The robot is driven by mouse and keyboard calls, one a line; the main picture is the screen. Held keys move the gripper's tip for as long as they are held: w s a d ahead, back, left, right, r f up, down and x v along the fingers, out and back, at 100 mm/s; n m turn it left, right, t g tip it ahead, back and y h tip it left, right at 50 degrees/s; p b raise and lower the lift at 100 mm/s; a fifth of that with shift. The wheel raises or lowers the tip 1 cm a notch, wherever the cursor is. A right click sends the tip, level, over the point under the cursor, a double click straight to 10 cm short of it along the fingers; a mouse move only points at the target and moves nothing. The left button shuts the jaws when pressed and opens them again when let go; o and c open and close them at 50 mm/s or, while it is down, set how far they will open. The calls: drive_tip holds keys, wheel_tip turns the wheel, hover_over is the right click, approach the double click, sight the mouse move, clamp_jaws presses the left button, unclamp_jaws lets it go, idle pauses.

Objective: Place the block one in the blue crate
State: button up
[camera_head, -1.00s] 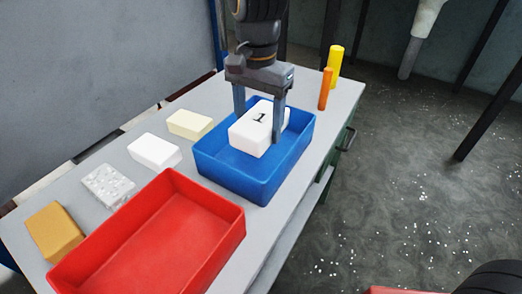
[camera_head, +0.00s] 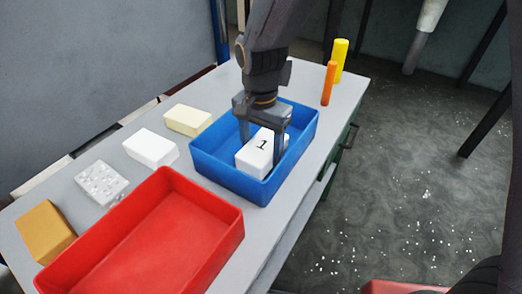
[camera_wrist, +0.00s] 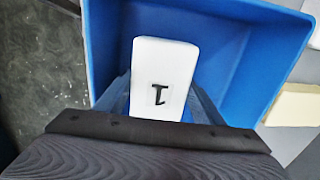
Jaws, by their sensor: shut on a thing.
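Block one (camera_head: 256,156) is white with a black "1" on its top. It sits low inside the blue crate (camera_head: 225,178), below the rim; I cannot tell whether it touches the floor of the crate. My gripper (camera_head: 261,146) reaches down into the crate and is shut on block one, a finger on either side. In the wrist view block one (camera_wrist: 163,65) lies between my fingers, with the blue crate's walls (camera_wrist: 262,70) around it.
A red crate (camera_head: 237,222) stands in front of the blue one. A cream block (camera_head: 188,120), a white block (camera_head: 150,149), a speckled grey block (camera_head: 101,184) and a tan block (camera_head: 46,232) line the left. Orange (camera_head: 328,84) and yellow (camera_head: 340,61) cylinders stand behind right.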

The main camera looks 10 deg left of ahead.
sight(261, 146)
drive_tip(key=shift+f, duration=0.6)
drive_tip(key=shift+f, duration=0.15)
drive_tip(key=o, duration=1.1)
drive_tip(key=shift+c, duration=0.2)
wheel_tip(261, 146, up, 12)
drive_tip(key=shift+r+b, duration=0.2)
drive_tip(key=shift+b, duration=1)
